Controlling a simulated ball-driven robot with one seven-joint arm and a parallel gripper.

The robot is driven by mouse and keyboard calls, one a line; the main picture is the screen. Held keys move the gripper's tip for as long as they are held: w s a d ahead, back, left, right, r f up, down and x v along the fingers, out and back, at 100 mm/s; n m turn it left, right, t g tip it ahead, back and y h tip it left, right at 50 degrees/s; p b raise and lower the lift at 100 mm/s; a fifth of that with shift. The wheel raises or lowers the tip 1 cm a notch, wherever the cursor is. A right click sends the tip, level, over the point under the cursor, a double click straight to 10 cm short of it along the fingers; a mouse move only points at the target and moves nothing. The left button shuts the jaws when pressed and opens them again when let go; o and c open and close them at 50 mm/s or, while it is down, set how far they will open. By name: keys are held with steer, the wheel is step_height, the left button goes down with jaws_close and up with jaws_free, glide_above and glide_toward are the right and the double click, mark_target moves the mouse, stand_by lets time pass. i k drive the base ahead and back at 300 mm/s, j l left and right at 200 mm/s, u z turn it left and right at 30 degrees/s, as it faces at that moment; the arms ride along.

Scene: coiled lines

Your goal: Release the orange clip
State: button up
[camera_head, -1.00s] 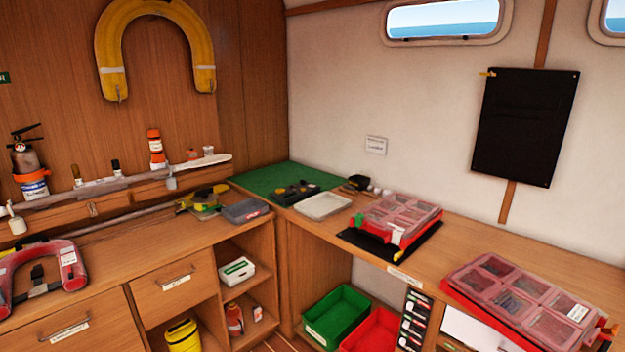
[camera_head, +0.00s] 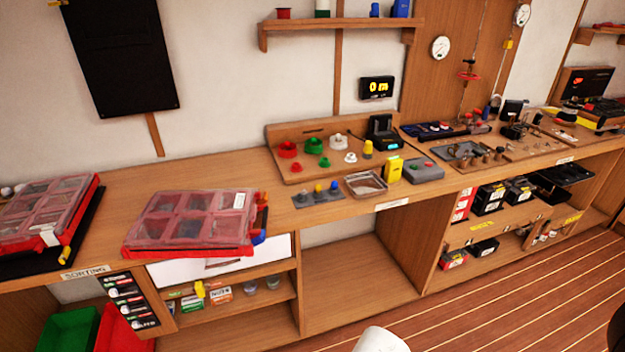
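A red organizer case (camera_head: 190,222) with a clear, compartmented lid lies on the wooden counter, left of centre. On its right end there is a small orange clip (camera_head: 262,198) near the back corner and a blue clip (camera_head: 258,237) near the front corner. The orange clip is small here, and I cannot tell whether it is fastened. The lid looks closed. My gripper is not in view.
A second red case (camera_head: 45,215) lies on a black mat at the far left. Right of the case are a grey strip with coloured knobs (camera_head: 318,194), a metal tray (camera_head: 366,185) and a wooden board (camera_head: 290,172) with red, green and white parts. Some bare counter shows between them.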

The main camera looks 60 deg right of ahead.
mark_target(264, 199)
steer(key=i+l+z, duration=0.15)
steer(key=z, duration=0.25)
steer(key=i+l+z, duration=0.1)
steer(key=z, duration=0.3)
steer(key=i+z, duration=0.4)
steer(key=k, duration=0.1)
